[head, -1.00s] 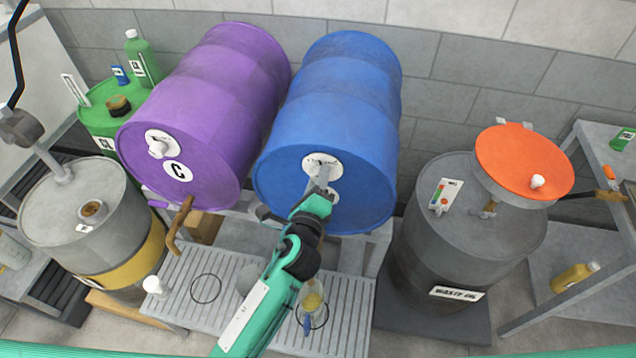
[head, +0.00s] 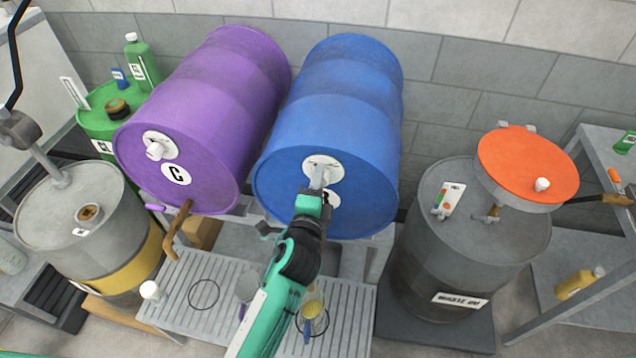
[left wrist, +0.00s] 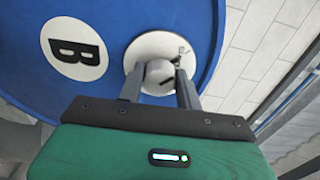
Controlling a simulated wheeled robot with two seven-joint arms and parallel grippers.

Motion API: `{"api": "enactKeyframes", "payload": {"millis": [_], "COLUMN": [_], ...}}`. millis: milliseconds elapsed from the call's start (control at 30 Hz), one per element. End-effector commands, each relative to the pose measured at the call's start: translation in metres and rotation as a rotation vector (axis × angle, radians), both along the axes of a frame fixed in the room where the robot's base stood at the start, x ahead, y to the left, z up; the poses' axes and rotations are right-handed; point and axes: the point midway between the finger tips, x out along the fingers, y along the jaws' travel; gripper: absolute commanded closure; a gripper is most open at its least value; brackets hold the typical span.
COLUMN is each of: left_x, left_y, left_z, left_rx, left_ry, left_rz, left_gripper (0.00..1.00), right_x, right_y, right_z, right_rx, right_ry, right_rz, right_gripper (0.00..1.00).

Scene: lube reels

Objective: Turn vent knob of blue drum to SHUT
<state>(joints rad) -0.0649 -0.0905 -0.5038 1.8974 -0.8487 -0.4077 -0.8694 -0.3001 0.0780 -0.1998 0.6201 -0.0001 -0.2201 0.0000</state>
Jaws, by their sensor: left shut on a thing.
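The blue drum (head: 330,120) lies on its side on a rack, its round end facing me. A white round vent dial (head: 322,165) sits on that end, above the letter B label; the dial also shows in the left wrist view (left wrist: 150,46). My left gripper (head: 318,185) is at the dial. In the left wrist view its two grey fingers (left wrist: 160,82) are shut on the pale vent knob (left wrist: 159,74), one on each side. A dark mark shows on the knob. The dial's lettering is mostly hidden or too small to read. My right gripper is not in view.
A purple drum (head: 200,110) marked C lies left of the blue drum. A slatted drip tray (head: 190,310) with cups is below. A grey waste oil drum (head: 470,240) with an orange lid (head: 525,165) stands right. A grey drum (head: 75,215) stands left.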

Motion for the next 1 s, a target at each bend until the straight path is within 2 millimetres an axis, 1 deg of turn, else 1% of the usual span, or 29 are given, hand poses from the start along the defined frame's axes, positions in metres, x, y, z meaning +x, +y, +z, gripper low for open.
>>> {"api": "enactKeyframes", "payload": {"millis": [367, 400, 467, 500, 733, 833, 933, 1000], "left_x": [0.000, 0.000, 0.000, 0.000, 0.000, -0.004, -0.014, -0.026], "left_y": [0.000, 0.000, 0.000, 0.000, 0.000, 0.001, 0.002, 0.005], "left_z": [-0.001, -0.001, -0.001, -0.001, 0.000, -0.001, -0.003, -0.004], "left_rx": [-0.005, -0.005, -0.004, -0.005, -0.004, -0.004, -0.004, -0.005], "left_ry": [0.004, 0.004, 0.004, 0.003, 0.002, 0.002, 0.002, 0.003], "left_rz": [0.000, 0.000, 0.000, 0.000, 0.000, 0.000, -0.001, -0.002], "left_gripper": [0.88, 0.57, 0.45, 0.43, 0.43, 0.43, 0.43, 0.43], "right_x": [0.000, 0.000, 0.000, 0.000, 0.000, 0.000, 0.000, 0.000], "right_y": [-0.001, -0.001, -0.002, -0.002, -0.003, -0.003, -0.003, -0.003], "right_z": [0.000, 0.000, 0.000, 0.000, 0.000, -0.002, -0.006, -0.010], "right_rx": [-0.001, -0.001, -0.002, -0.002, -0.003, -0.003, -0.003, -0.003], "right_ry": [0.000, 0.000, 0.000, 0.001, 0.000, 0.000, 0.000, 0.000], "right_rz": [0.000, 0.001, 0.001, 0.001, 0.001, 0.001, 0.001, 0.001], "right_gripper": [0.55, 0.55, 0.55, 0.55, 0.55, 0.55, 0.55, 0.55]}}
